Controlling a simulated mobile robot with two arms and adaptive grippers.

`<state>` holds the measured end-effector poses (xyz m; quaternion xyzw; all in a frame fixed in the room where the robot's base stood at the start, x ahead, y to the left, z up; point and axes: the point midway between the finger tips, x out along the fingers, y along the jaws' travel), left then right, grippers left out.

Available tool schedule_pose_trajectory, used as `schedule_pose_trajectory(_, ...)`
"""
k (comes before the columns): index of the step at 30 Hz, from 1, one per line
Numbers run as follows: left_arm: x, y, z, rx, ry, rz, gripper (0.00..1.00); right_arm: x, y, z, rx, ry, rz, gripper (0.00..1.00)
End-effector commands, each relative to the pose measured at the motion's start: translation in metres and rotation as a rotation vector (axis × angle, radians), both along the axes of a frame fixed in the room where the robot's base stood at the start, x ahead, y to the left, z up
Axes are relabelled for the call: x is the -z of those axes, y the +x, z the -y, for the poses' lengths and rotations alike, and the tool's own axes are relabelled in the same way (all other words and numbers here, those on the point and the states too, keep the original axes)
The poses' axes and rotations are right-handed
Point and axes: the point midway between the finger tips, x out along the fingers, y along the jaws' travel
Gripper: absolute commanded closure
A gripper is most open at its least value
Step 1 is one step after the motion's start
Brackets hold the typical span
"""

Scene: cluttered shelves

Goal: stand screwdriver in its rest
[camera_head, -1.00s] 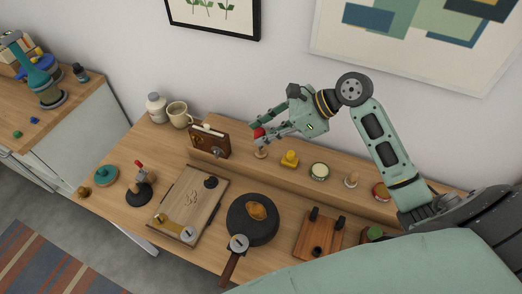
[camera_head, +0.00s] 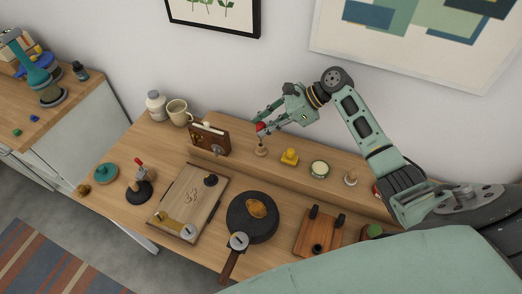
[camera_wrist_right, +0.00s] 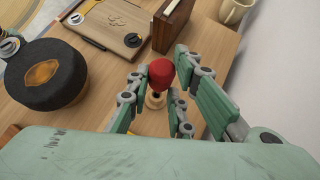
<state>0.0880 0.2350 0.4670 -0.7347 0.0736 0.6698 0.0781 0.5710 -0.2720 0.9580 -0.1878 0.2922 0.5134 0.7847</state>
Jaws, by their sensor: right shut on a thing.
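The screwdriver's red handle (camera_head: 261,127) is between the fingertips of my right gripper (camera_head: 266,130). In the right wrist view the red handle (camera_wrist_right: 161,72) shows between the green fingers (camera_wrist_right: 158,92), its rounded end toward the camera. My right gripper is shut on it. A small round wooden rest (camera_head: 261,151) stands on the raised back shelf, directly below the handle; its pale wood (camera_wrist_right: 155,99) also shows below the handle in the wrist view. The shaft is mostly hidden, and I cannot tell whether its tip is in the rest. My left gripper is not in view.
A wooden box (camera_head: 209,139) stands left of the rest and a yellow object (camera_head: 289,157) right of it. Farther right are a round tin (camera_head: 319,169) and a small peg (camera_head: 350,177). A board (camera_head: 188,205) and black pan (camera_head: 252,218) lie in front.

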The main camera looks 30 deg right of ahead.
Motion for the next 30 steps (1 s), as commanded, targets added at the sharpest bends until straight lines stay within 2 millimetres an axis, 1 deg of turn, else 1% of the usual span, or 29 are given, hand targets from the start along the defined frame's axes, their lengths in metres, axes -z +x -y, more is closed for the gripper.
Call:
schedule_pose_trajectory(17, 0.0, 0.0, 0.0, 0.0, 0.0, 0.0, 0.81, 0.001, 0.0, 0.0, 0.0, 0.0, 0.0, 1.0)
schedule_pose_trajectory(30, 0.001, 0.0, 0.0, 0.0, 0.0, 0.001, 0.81, 0.011, 0.0, 0.0, 0.0, 0.0, 0.0, 1.0)
